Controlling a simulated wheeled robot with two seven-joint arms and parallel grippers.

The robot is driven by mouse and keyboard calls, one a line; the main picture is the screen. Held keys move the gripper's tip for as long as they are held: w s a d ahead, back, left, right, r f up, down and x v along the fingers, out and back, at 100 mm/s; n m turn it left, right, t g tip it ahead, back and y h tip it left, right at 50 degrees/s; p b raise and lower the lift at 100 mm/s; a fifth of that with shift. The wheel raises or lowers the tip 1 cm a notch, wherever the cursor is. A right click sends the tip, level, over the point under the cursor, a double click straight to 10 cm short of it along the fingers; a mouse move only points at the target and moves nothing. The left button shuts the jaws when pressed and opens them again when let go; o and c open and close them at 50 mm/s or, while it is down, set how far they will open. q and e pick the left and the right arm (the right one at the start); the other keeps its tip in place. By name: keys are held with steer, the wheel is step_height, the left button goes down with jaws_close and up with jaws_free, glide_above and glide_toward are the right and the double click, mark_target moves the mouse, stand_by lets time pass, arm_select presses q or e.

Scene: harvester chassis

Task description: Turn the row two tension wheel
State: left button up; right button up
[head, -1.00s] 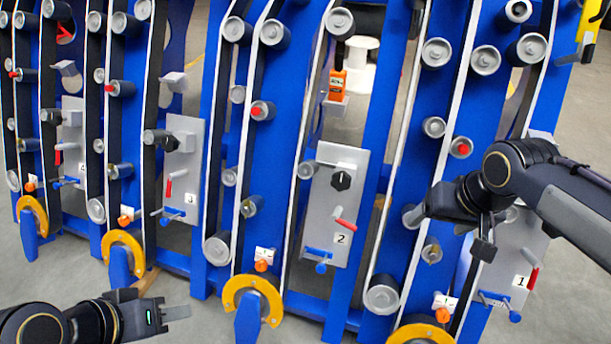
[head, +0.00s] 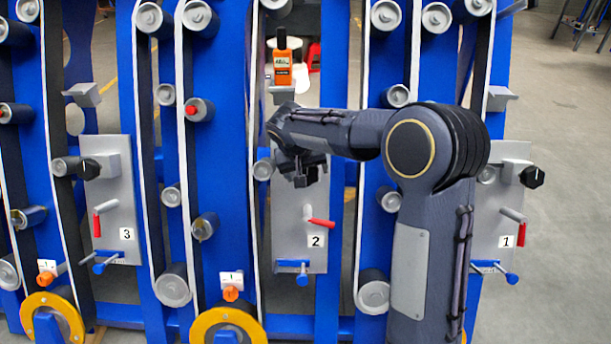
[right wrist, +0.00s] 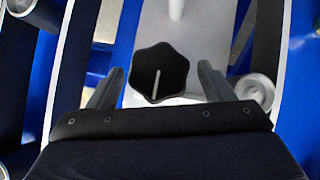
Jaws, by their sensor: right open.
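The row two panel (head: 316,250) is a grey plate marked 2, with a red-tipped lever (head: 320,223) and a blue handle (head: 302,268) low on it. My right gripper (head: 303,178) is in front of its upper part and hides the knob there in the head view. In the right wrist view a black lobed knob (right wrist: 158,73) with a pale line lies between the two open fingers. A gap shows on each side of it, and I cannot tell how far ahead it is. My left gripper is out of view.
Panel 3 (head: 110,220) stands at left and panel 1 (head: 488,240) at right, each with its own black knob. Blue frames, belts and grey rollers (head: 173,287) surround panel 2.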

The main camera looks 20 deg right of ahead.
steer(key=shift+w+d+f, duration=0.2)
steer(key=shift+d+f, duration=0.05)
steer(key=shift+f, duration=0.35)
steer(key=c, duration=1)
